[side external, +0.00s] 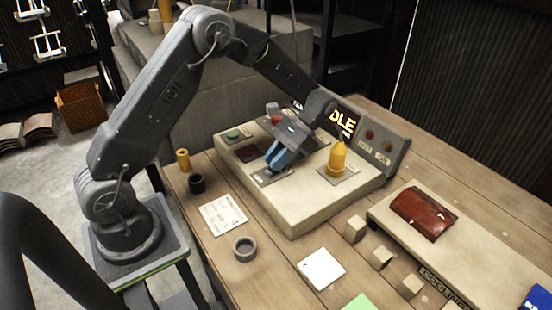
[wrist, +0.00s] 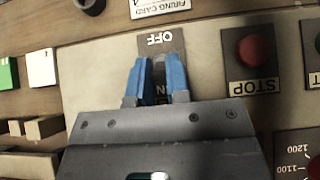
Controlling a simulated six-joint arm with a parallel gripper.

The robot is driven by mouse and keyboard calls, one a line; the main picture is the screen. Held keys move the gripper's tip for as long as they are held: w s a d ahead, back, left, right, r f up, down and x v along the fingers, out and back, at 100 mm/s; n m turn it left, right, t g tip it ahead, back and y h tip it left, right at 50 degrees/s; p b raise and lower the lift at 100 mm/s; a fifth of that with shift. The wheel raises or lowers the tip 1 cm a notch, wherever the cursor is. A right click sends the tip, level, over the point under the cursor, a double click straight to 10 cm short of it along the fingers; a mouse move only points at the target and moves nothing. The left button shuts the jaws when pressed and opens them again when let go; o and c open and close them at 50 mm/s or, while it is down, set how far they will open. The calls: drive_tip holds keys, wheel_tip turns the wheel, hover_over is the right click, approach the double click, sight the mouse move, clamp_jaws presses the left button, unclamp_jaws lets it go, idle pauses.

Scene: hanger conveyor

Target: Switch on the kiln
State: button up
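The kiln's control box (side external: 305,205) is a pale slab on the wooden table. A switch plate (wrist: 161,40) marked OFF is below my gripper; a second label, apparently ON, is partly hidden between the fingers. My gripper (side external: 274,164) points down over this plate (side external: 271,177). In the wrist view its two blue fingertips (wrist: 159,62) straddle the middle of the plate with a narrow gap. Something grey shows in the gap; I cannot tell whether it is a lever being gripped. The dark display (side external: 343,122) behind reads IDLE, its first letter partly hidden. Red lamps (side external: 369,135) beside it look unlit.
A red STOP button (wrist: 254,49) and a numbered dial (wrist: 313,165) are right of the fingers. A firing card (side external: 223,213), a grey ring (side external: 245,249) and small blocks (side external: 355,229) lie nearby.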

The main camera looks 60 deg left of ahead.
drive_tip(key=o, duration=0.4)
drive_tip(key=v, duration=0.7)
drive_tip(key=shift+w+r, duration=0.15)
drive_tip(key=shift+w, duration=0.1)
